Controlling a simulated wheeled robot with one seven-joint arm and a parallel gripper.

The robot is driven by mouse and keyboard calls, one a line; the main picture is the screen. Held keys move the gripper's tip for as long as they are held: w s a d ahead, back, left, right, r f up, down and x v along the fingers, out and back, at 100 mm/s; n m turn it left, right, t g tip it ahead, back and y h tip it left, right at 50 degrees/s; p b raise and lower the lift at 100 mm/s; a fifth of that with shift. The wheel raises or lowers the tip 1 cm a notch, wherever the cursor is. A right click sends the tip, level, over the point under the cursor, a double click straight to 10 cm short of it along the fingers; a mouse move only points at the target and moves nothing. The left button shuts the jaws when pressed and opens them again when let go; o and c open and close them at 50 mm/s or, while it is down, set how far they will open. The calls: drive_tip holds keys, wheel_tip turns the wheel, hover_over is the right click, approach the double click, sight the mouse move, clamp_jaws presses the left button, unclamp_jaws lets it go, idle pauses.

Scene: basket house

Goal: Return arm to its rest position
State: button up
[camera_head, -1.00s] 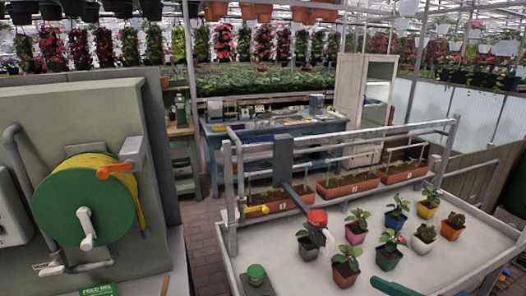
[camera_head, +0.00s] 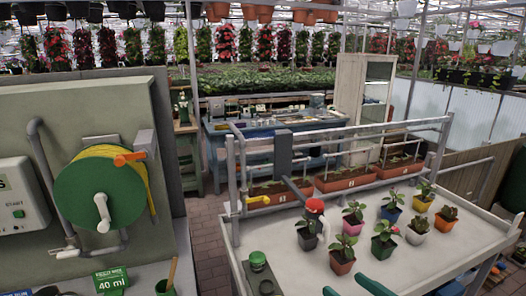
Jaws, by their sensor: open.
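My gripper is not clearly seen in the head view. Dark green, smooth shapes cut off by the bottom edge, right of centre, may be part of my arm, but I cannot tell. No fingertips can be made out, and nothing held is visible. The white bench (camera_head: 290,262) ahead carries several small potted plants, among them a yellow pot (camera_head: 422,203), a white pot (camera_head: 416,235) and a red pot (camera_head: 342,263).
A hose reel (camera_head: 100,195) is on the grey-green cabinet (camera_head: 95,110) at left. A green "40 ml" sign (camera_head: 111,282) stands on the counter below. A red-capped fixture (camera_head: 315,206) and a green button (camera_head: 258,260) are at the bench's left. Brick floor (camera_head: 208,240) shows between.

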drive_tip(key=w+a+f+m+t+h, duration=0.35)
drive_tip(key=a+f+m, duration=0.25)
drive_tip(key=f, duration=0.4)
drive_tip(key=s+a+f+m+g+h, duration=0.1)
drive_tip(key=s+a+f+m+h, duration=0.15)
drive_tip(key=f, duration=0.45)
drive_tip(key=s+a+f+m+h, duration=0.1)
drive_tip(key=s+a+f+m, duration=0.1)
drive_tip(key=s+a+f, duration=0.3)
drive_tip(key=s+a+f+n+g+h, duration=0.1)
drive_tip(key=s+f, duration=0.3)
drive_tip(key=s, duration=0.2)
drive_tip(key=s+a+f+g+h, duration=0.1)
drive_tip(key=s+f, duration=0.3)
drive_tip(key=s, duration=0.3)
drive_tip(key=s+a+r+n+y, duration=0.1)
drive_tip(key=s+n, duration=0.4)
drive_tip(key=s, duration=0.8)
drive_tip(key=shift+a+r+t+y, duration=0.3)
drive_tip(key=shift+a+r+t, duration=0.15)
drive_tip(key=shift+a+r, duration=0.5)
drive_tip(key=shift+w+n, duration=0.1)
drive_tip(key=shift+n, duration=0.15)
